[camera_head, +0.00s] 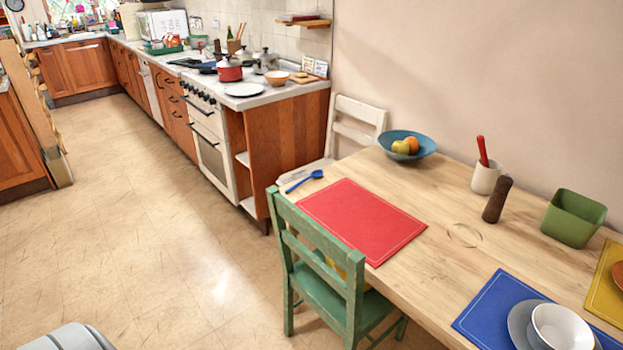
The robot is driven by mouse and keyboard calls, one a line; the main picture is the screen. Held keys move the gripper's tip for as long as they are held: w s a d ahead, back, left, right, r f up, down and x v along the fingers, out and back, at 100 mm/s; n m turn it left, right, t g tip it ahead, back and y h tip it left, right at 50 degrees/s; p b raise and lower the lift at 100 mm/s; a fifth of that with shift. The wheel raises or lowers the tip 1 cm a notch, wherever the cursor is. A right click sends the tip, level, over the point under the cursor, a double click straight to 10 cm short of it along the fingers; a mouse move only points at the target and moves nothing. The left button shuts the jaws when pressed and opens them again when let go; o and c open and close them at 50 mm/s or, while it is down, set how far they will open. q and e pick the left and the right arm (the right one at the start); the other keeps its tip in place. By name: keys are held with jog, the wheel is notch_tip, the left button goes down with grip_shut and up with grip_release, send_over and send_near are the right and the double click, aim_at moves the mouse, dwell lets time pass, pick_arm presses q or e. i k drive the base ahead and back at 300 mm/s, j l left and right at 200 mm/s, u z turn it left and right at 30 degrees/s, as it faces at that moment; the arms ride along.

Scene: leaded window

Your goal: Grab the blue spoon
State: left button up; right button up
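The blue spoon (304,181) lies at the far left end of the wooden dining table (440,200), just beyond the red placemat (362,220). Its bowl points right and its handle points left, toward the table's edge. Neither of my grippers shows in the head view. Nothing is touching the spoon.
A green chair (321,277) stands at the table's near side, and a white chair (357,124) stands behind the far end. A blue bowl with fruit (421,144) sits near the wall. Open tiled floor (140,240) lies to the left.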

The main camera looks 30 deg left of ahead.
aim_at(317, 174)
jog(key=u, duration=0.9)
